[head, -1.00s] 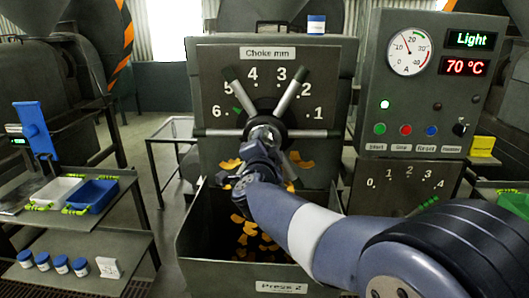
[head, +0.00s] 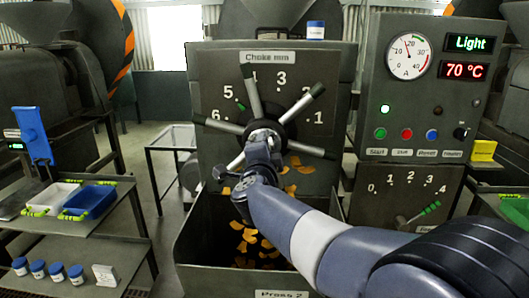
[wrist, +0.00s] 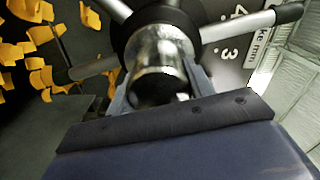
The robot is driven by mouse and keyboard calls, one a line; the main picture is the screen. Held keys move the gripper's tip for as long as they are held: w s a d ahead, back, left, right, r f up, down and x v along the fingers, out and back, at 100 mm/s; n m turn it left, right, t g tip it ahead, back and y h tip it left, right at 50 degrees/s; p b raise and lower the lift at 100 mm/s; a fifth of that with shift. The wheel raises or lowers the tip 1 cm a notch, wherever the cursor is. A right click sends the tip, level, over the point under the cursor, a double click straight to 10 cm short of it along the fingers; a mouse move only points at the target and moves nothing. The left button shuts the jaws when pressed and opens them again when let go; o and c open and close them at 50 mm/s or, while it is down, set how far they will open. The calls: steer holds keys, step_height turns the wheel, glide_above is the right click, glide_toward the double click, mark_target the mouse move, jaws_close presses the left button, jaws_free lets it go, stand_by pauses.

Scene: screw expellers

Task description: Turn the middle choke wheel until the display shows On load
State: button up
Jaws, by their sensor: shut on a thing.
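The choke wheel (head: 281,116) has several grey spokes with dark tips and stands in front of a plate marked "Choke mm" with numbers 1 to 6. A green pointer (head: 241,106) lies near the 5. My gripper (wrist: 160,84) is shut on the wheel's shiny metal hub (wrist: 158,55), one finger on each side. In the head view my gripper (head: 262,140) reaches the wheel's centre and hides part of it. The upper display (head: 469,43) reads "Light" in green.
A bin (head: 200,265) labelled Press 2, with orange flakes, lies below the wheel. A lever (head: 425,213) is at lower right. Trays and jars (head: 55,274) stand on the left shelves.

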steer(key=o, duration=1.4)
steer(key=s, duration=0.5)
steer(key=s+b, duration=0.1)
steer(key=s, duration=0.5)
steer(key=shift+a, duration=0.2)
steer(key=shift+w, duration=0.2)
steer(key=w, duration=0.7)
steer(key=w+p, duration=0.1)
steer(key=w, duration=0.2)
steer(key=shift+w+d, duration=0.25)
steer(key=shift+w, duration=0.1)
steer(key=shift+s, duration=0.1)
